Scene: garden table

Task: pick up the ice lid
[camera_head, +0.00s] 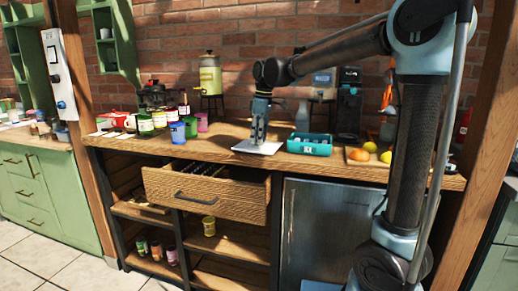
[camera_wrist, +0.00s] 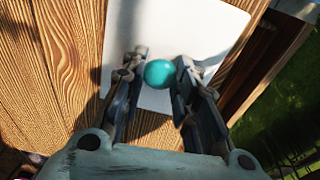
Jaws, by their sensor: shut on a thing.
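The ice lid (camera_head: 262,147) is a flat white square plate at the counter's front, in the middle of the head view. In the wrist view the lid (camera_wrist: 190,25) fills the top middle, with a round teal knob (camera_wrist: 159,73) on it. My gripper (camera_head: 257,138) points down over the lid. In the wrist view my gripper's fingers (camera_wrist: 163,68) stand on both sides of the knob, shut on it. I cannot tell whether the lid touches the counter or hangs just above it.
The wooden counter (camera_head: 222,131) carries an open teal box (camera_head: 309,145) right of the lid and fruit on a board (camera_head: 366,169) further right. Cups and jars (camera_head: 178,132) stand left. A drawer (camera_head: 207,193) is pulled out below the lid's left side.

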